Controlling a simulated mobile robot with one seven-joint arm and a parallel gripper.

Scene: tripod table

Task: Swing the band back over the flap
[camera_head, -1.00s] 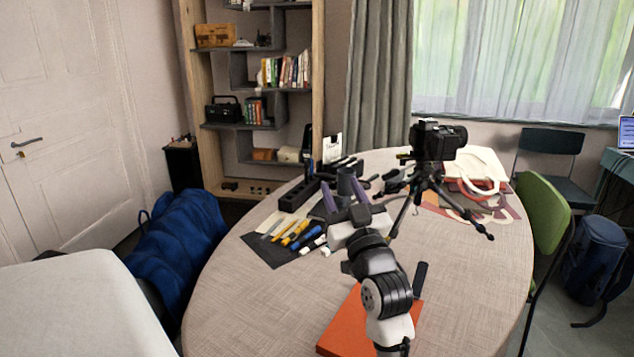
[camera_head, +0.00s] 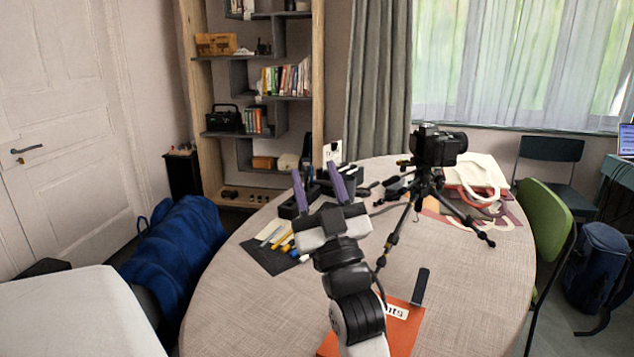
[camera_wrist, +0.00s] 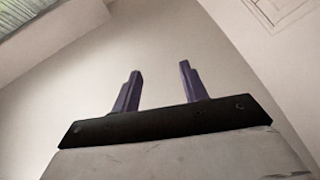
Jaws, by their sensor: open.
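An orange folder (camera_head: 404,337) lies on the near part of the table, partly hidden behind my arm. It carries a white label with dark letters, of which only the end shows. A dark band (camera_head: 420,287) sticks out past the folder's far right edge, with its lower end at the folder. I cannot make out the flap's edge. My gripper (camera_head: 318,182) is open and empty, raised above the table, to the left of and beyond the folder. In the wrist view my gripper's two purple fingers (camera_wrist: 160,78) stand apart with only walls behind them.
A camera on a black tripod (camera_head: 438,150) stands on the table right of my gripper. The table (camera_head: 470,270) is bare right of the band.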

